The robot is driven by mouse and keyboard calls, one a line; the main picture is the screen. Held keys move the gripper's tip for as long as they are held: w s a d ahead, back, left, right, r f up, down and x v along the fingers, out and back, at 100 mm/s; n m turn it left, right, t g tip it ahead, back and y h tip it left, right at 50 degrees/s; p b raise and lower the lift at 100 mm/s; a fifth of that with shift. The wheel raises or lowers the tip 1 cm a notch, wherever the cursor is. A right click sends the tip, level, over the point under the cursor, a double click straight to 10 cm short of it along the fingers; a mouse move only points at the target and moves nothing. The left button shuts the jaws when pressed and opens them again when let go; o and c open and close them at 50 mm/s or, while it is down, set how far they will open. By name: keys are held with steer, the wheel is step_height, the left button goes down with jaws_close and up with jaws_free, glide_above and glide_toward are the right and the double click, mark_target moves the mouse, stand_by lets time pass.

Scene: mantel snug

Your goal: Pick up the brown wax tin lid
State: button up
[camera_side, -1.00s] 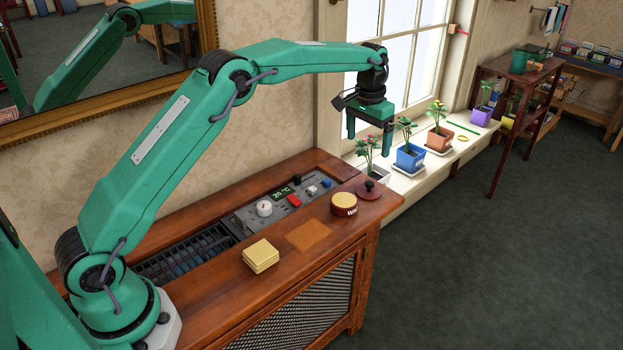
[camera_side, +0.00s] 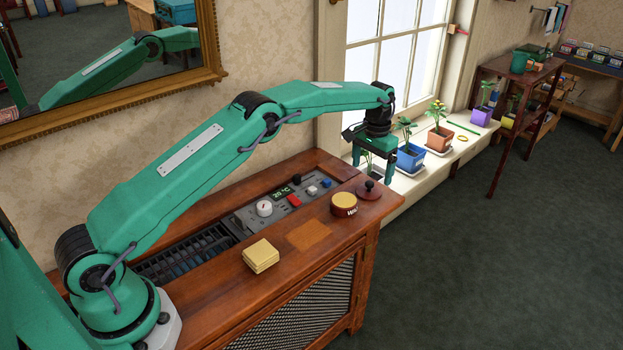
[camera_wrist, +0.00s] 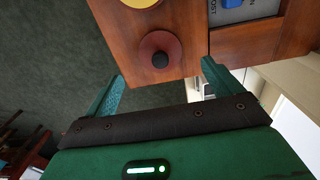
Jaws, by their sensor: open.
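The brown wax tin lid (camera_side: 368,190) is a round, reddish-brown disc with a dark knob, lying near the right end of the wooden cabinet top. In the wrist view the lid (camera_wrist: 160,50) shows beyond and between my fingertips, with its black knob facing the camera. My gripper (camera_side: 372,170) is open and empty, pointing down above and behind the lid, close to the window sill. It also shows in the wrist view (camera_wrist: 160,80), with its two green fingers spread apart. The round wax tin (camera_side: 344,205), with a yellow top and dark red side, stands left of the lid.
A yellow square box (camera_side: 260,256) sits on the cabinet top (camera_side: 215,305). A control panel (camera_side: 285,205) with knobs and buttons is set behind the tin. Potted plants, including a blue pot (camera_side: 410,158) and an orange pot (camera_side: 440,139), line the sill near my gripper.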

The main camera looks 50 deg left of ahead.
mark_target(370, 183)
steer(key=shift+f, duration=2.85)
steer(key=c, duration=1.1)
